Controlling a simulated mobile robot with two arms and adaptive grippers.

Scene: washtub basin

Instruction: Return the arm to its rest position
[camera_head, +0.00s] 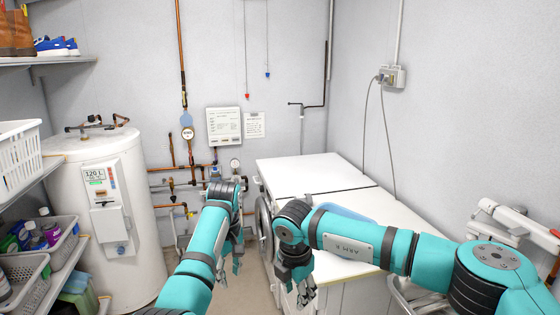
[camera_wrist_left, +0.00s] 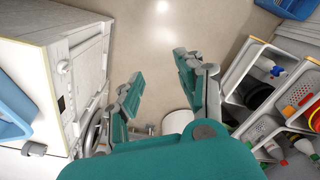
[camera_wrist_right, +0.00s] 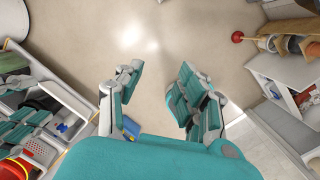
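My left gripper (camera_head: 231,262) hangs in front of the white machines in the head view, fingers pointing down.
A white washing machine (camera_head: 301,175) and counter stand beyond my arms. A blue basin (camera_head: 348,213) is partly hidden behind my right arm. A water heater (camera_head: 85,190) and shelves with baskets (camera_head: 17,155) stand at the left. The floor (camera_wrist_right: 150,45) beneath is largely clear.

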